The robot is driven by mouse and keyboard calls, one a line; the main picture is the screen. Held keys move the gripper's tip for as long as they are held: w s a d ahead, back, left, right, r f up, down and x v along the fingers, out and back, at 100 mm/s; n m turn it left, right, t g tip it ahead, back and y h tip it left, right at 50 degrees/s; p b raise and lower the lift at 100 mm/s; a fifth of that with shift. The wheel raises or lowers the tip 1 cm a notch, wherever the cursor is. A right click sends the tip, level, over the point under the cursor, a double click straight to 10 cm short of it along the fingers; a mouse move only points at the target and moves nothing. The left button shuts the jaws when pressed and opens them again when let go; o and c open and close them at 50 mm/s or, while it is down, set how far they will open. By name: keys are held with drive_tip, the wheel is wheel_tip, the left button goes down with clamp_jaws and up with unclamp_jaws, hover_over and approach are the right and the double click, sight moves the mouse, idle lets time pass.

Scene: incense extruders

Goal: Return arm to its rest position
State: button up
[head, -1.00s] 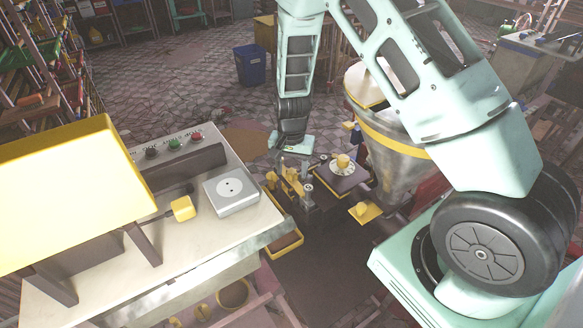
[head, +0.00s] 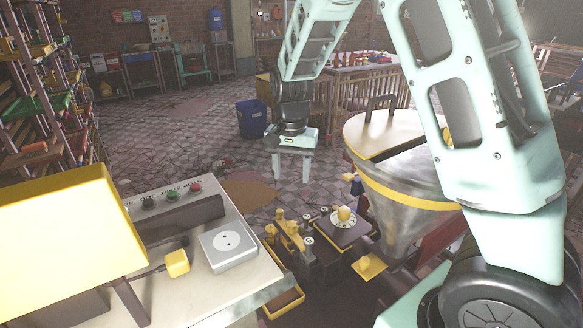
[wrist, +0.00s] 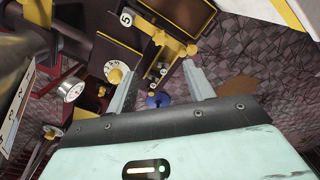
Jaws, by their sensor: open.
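My arm (head: 490,110) is mint green and reaches up and forward in the head view. My gripper (head: 293,166) hangs from it, fingers pointing down and apart, with nothing between them. In the head view it appears above and beyond the small yellow-and-black extruder fixture (head: 290,235). In the wrist view my gripper (wrist: 162,84) is open, its two grey fingers spread. The fixture, with yellow parts and numbered white discs, shows past the fingertips, apart from them.
A bench (head: 255,275) with a grey socket box (head: 228,246) and yellow box stands at the left. A large metal hopper (head: 400,205) with a yellow band stands to the right, close to my arm. A blue bin (head: 252,119) stands on open tiled floor behind.

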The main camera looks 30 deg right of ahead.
drive_tip(key=shift+r, duration=0.7)
drive_tip(key=s+a+r+n, duration=0.1)
drive_tip(key=s+a+n, duration=0.3)
drive_tip(key=s+a, duration=0.2)
drive_tip(key=s+a+n, duration=0.4)
drive_tip(key=s+a, duration=0.2)
drive_tip(key=s, duration=0.1)
drive_tip(key=s+a+r+n+y, duration=0.1)
drive_tip(key=s+a+n, duration=0.3)
drive_tip(key=s+a, duration=0.2)
drive_tip(key=shift+s+a+r, duration=0.15)
drive_tip(key=shift+r, duration=0.2)
drive_tip(key=s+a+n, duration=0.1)
drive_tip(key=s+n, duration=0.4)
drive_tip(key=s, duration=0.3)
drive_tip(key=shift+f, duration=0.25)
